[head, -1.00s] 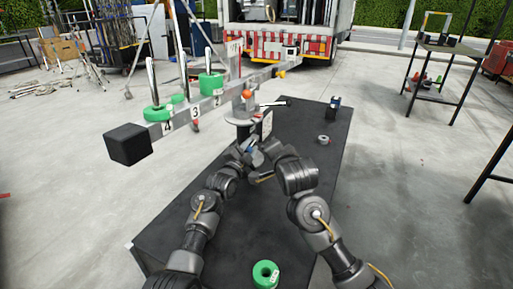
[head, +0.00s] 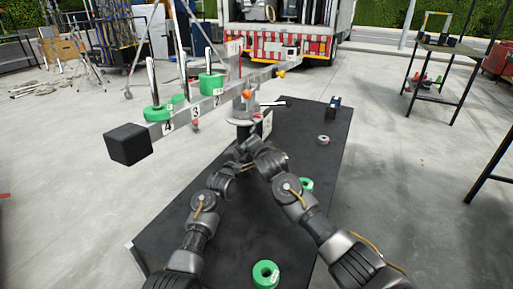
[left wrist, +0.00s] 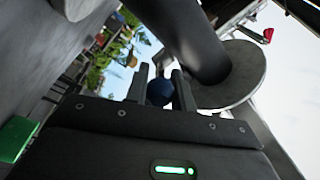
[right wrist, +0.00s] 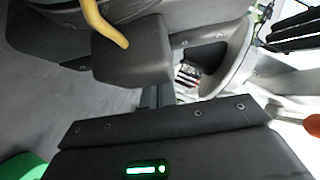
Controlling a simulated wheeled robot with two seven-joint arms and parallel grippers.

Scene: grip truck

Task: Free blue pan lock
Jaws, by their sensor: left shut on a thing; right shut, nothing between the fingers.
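The blue pan lock (left wrist: 160,92) is a round dark-blue knob beside a grey post and a round metal plate in the left wrist view. My left gripper (left wrist: 159,84) has its fingers on either side of it and is shut on it. In the head view the knob is hidden behind my arms, under the crane's post. My right gripper (right wrist: 157,95) is shut and empty, close to the post, with its fingers partly covered by a dark arm part. An orange knob (right wrist: 313,126) is at the right edge of that view.
The crane arm (head: 215,98) carries green weights (head: 211,83) and a black block (head: 128,144) above the left side. The black table (head: 185,228) holds a green ring (head: 266,274), another green ring (head: 306,185), a grey ring (head: 323,140) and a small dark device (head: 334,103).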

